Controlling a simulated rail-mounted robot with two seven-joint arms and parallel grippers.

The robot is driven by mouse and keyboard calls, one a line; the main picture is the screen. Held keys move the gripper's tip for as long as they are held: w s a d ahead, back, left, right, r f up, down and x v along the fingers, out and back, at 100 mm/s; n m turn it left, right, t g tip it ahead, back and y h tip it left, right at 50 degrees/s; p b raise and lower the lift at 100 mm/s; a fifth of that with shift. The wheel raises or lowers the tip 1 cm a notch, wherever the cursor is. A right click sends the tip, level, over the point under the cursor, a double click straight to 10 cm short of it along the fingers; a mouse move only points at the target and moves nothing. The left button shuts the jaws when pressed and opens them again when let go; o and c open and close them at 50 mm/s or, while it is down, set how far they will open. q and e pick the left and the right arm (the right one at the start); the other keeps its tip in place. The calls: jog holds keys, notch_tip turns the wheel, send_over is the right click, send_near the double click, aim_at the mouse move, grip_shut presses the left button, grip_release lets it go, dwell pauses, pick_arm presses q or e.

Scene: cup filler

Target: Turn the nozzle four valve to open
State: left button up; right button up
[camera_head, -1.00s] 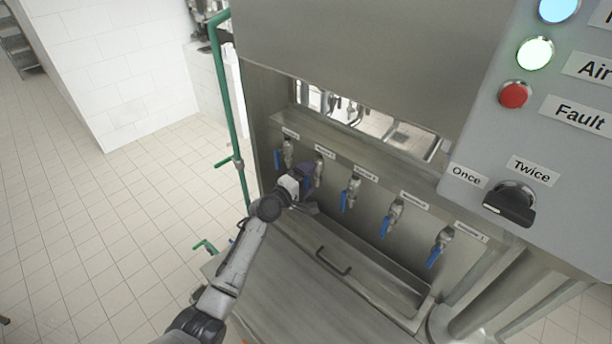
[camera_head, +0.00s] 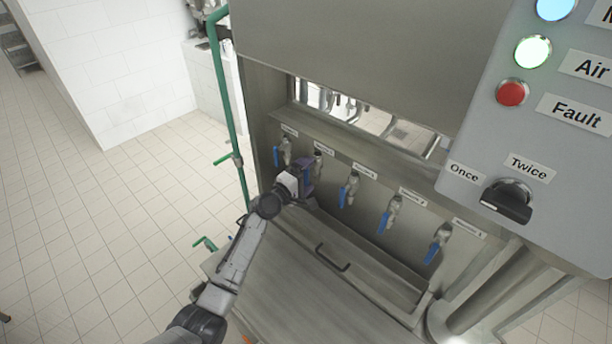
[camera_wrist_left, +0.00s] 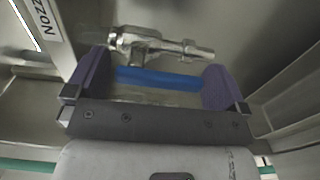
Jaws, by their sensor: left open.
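The second valve from the left (camera_head: 318,160) has a metal body in the machine's row and is partly hidden behind my left gripper. In the left wrist view this valve's metal body (camera_wrist_left: 165,46) lies across the picture, with its blue handle (camera_wrist_left: 160,79) running alongside it. My left gripper (camera_head: 304,176) is at this valve. Its purple fingers stand open at either end of the blue handle, which lies between them; I cannot tell whether they touch it. A label beside the valve (camera_wrist_left: 40,12) reads "Nozz", its number cut off. My right gripper is not in view.
Other blue-handled valves hang in the row: one to the left (camera_head: 281,153) and several to the right, the nearest (camera_head: 348,190) close by. Below is a metal trough with a handle (camera_head: 332,258). A control panel (camera_head: 480,135) juts out at the right. A green pipe (camera_head: 226,100) stands left.

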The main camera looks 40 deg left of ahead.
pick_arm(q)
jog(key=shift+s, duration=0.5)
jog(key=s+a+b, duration=0.1)
jog(key=s, duration=1.1)
jog(key=shift+s+b, duration=0.35)
jog(key=shift+s, duration=0.05)
jog(key=shift+a, duration=0.1)
